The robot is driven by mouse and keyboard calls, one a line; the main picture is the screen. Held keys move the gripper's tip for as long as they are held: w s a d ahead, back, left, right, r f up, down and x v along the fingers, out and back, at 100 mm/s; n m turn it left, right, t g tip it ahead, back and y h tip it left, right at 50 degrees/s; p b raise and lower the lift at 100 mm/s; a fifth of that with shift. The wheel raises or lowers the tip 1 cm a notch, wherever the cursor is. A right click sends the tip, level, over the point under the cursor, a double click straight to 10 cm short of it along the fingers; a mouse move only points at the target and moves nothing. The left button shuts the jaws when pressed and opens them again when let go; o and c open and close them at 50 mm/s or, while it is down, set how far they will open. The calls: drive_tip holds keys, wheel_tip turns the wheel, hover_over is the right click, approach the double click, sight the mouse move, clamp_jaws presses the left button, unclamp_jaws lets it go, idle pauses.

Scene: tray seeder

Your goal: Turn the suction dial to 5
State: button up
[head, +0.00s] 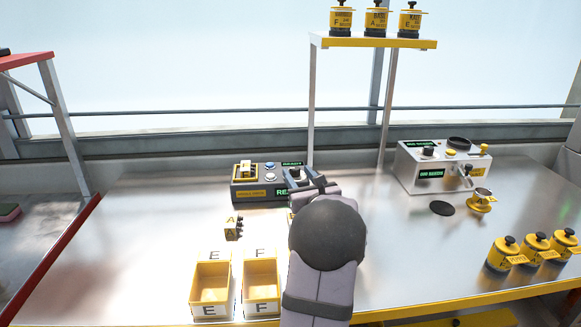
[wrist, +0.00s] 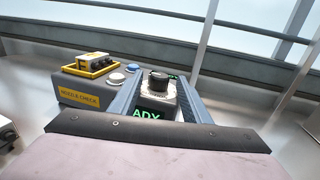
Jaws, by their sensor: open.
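The suction dial (wrist: 159,80) is a black knob on a pale marked plate on the dark control box (wrist: 80,99), above a green lit display (wrist: 150,115). The mark it points at is too small to read. My gripper (wrist: 169,88) is open and empty. Its fingers show left and right of the dial in the wrist view; I cannot tell if they reach its depth, and I see no contact. In the head view my gripper (head: 312,181) is at the right end of the box (head: 240,191), and my arm partly hides the dial.
The box also carries a yellow-framed block (head: 245,170) and round buttons (head: 270,166). A white machine (head: 410,170) stands right, with yellow canisters (head: 500,257) at the front right.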

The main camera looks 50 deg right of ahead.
sight(290, 165)
drive_tip(key=p+x, duration=0.1)
drive_tip(key=x, duration=0.6)
drive_tip(key=shift+w+d+f, duration=0.1)
drive_tip(key=shift+w+f, duration=0.1)
drive_tip(key=c, duration=1)
drive_tip(key=shift+c, duration=0.2)
